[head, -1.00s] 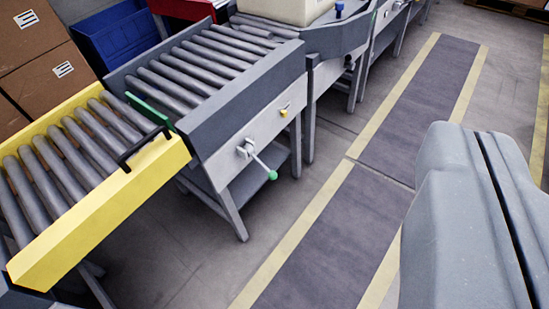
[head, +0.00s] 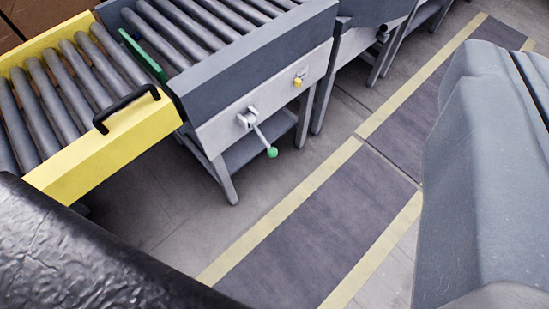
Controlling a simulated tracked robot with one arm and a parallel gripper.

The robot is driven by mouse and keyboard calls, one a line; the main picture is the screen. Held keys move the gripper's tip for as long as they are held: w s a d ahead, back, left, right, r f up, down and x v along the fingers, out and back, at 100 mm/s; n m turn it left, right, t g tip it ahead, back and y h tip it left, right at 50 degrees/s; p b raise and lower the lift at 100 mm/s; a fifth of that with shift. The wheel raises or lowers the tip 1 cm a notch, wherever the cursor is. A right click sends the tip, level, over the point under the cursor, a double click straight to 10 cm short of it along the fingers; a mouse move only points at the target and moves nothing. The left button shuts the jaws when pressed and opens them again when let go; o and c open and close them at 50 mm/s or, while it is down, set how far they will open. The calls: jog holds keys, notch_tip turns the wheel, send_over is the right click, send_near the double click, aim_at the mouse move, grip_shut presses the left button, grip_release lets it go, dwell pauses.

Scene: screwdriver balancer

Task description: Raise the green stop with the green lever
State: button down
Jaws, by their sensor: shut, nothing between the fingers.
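The green lever (head: 262,139) is on the pale front panel of the grey roller conveyor. Its metal rod slants down and right from a pivot and ends in a green knob (head: 272,152). The green stop (head: 142,55) is a thin green bar across the near end of the grey conveyor's rollers, beside the yellow-framed section. How far it stands above the rollers I cannot tell. My gripper's fingers are not in view, and nothing touches the lever. A large grey part of mine fills the right side, and a black part covers the lower left corner.
The yellow roller section (head: 105,145) with a black handle (head: 125,107) stands left of the lever. A small yellow knob (head: 297,83) sits on the panel right of the lever. The dark floor walkway (head: 310,225) with yellow borders is clear.

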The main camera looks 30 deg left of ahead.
jog(key=w+a+f+n+y+p, duration=0.1)
jog(key=w+a+f+n, duration=0.1)
jog(key=w+a+f, duration=0.3)
jog(key=w+f+n+p, duration=0.1)
jog(key=w+f+n, duration=0.1)
jog(key=w, duration=0.4)
jog(key=w+a+f+n+y+p, duration=0.1)
jog(key=w+a+f+n, duration=0.3)
jog(key=f, duration=0.4)
jog(key=w+a+f+n+p, duration=0.1)
jog(key=w+a+f, duration=0.3)
jog(key=w+f, duration=0.35)
jog(key=n+h+p, duration=0.1)
jog(key=n+p, duration=0.4)
jog(key=n, duration=0.9)
send_near(261, 136)
jog(key=s+d+f, duration=0.2)
jog(key=s+f, duration=0.1)
jog(key=f, duration=0.1)
jog(key=shift+s+f+g, duration=0.3)
jog(key=shift+s+f, duration=0.05)
jog(key=shift+w, duration=0.1)
jog(key=b+x, duration=0.2)
jog(key=x, duration=0.8)
jog(key=shift+b, duration=0.35)
